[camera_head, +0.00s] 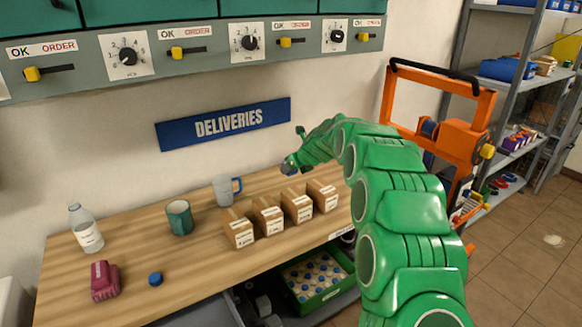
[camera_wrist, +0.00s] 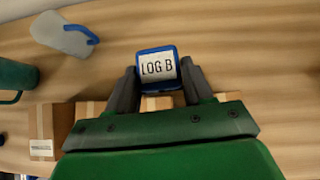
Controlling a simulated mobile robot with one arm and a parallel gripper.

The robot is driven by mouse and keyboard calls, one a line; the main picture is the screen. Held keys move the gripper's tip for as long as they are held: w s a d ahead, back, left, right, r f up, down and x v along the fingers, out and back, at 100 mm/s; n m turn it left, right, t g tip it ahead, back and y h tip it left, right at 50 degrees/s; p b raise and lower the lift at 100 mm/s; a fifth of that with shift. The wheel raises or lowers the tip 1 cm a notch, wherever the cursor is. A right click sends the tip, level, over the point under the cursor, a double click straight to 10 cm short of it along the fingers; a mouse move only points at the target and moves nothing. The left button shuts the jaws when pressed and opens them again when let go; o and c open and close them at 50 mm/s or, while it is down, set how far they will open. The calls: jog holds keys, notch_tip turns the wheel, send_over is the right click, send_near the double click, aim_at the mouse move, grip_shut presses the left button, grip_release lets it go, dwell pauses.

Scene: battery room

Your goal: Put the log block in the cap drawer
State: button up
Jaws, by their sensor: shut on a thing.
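The log block (camera_wrist: 157,67) is a small blue-edged block with a white face reading "LOG B" in the wrist view. My gripper (camera_wrist: 160,88) is shut on it, one dark finger at each side. In the head view the block (camera_head: 289,166) is a small dark blue shape at the arm's tip, above the back of the wooden table near the wall. The cap drawer appears to be the green drawer (camera_head: 331,295) below the table's front edge.
Several cardboard boxes (camera_head: 268,216) stand in a row between block and drawer. A grey mug (camera_head: 226,190), green mug (camera_head: 179,217), bottle (camera_head: 86,230), blue cap (camera_head: 155,278) and maroon object (camera_head: 104,281) stand left. An orange frame (camera_head: 458,138) is at right.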

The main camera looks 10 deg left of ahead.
jog(key=shift+s+d+r, duration=0.2)
jog(key=shift+s+d, duration=0.1)
jog(key=shift+s, duration=0.45)
